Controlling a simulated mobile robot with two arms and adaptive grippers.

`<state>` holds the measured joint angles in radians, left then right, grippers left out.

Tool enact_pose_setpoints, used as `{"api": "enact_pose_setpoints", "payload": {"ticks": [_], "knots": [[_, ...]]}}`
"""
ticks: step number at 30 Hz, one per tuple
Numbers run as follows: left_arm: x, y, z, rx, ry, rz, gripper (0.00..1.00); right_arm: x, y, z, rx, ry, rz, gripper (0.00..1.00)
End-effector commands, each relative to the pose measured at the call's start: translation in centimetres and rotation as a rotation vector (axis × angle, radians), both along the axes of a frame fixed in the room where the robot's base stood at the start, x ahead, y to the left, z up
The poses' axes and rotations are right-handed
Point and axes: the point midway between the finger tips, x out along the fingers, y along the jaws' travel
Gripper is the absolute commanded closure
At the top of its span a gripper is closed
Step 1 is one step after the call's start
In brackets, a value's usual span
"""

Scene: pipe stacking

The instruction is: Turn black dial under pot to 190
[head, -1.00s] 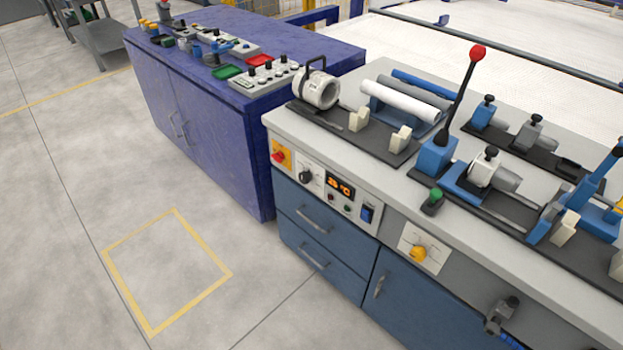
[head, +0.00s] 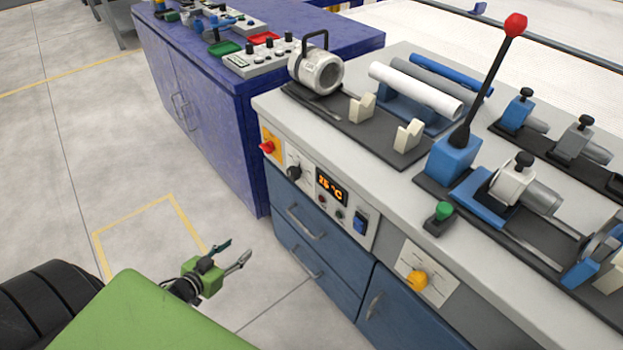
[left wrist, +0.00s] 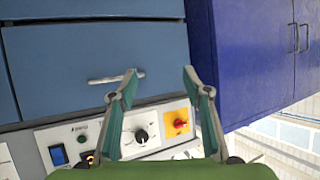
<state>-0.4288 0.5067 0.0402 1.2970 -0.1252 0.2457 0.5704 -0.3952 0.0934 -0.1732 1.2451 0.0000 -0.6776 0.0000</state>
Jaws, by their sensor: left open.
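The black dial (head: 294,172) is on a white panel on the front of the workbench, between a red knob and an orange display (head: 331,187). The display ends in °C; its digits are hard to read. A white cylindrical pot with a black handle (head: 316,72) stands on the bench above. My left gripper (head: 232,254) is open and empty, in front of the drawers, below and left of the dial. In the left wrist view the scene is upside down and the dial (left wrist: 142,136) shows between the open fingers, apart from them. My right gripper is not in view.
A red knob on a yellow plate (head: 267,147) is left of the dial. A blue switch (head: 360,222) and a yellow knob (head: 417,280) are to the right. Drawer handles (head: 306,222) stick out below. A purple cabinet (head: 215,120) stands at left. The floor in front is open.

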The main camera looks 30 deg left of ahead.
Motion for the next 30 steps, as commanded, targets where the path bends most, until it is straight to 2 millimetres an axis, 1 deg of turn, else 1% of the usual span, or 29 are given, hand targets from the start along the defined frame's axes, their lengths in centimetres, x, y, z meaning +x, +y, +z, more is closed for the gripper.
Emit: {"api": "enact_pose_setpoints", "payload": {"ticks": [1,2,3,5,6,9,12,15,17,20,24,30], "knots": [[1.7,0.6,2.1,-0.005,-0.077,-0.038,0.55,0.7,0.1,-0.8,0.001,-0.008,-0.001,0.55],[2.5,0.9,3.8,-0.017,-0.125,-0.065,0.55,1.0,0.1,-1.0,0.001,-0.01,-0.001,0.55],[3.5,0.9,6.1,-0.033,-0.186,-0.107,0.55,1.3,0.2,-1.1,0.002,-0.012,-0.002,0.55],[4.6,0.5,9.4,-0.06,-0.267,-0.176,0.55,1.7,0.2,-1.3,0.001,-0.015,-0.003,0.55],[5.2,0.1,11.5,-0.077,-0.312,-0.222,0.55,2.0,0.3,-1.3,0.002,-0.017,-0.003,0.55],[5.8,-1.1,15.5,-0.116,-0.392,-0.327,0.55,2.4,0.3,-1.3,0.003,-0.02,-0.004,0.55],[5.9,-2.1,17.6,-0.142,-0.426,-0.386,0.55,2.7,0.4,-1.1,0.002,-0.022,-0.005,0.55],[6.5,-2.5,18.2,-0.149,-0.437,-0.401,0.55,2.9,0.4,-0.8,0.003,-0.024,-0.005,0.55],[7.1,-2.8,18.3,-0.149,-0.438,-0.401,0.55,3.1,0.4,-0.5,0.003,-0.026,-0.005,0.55],[8.7,-3.4,18.3,-0.149,-0.44,-0.399,0.55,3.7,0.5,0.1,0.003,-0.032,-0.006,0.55],[11.5,-4.5,18.3,-0.148,-0.44,-0.398,0.55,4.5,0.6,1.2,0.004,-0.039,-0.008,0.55],[15.2,-6.0,18.2,-0.147,-0.439,-0.396,0.55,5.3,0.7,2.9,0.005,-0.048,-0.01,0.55]]}}
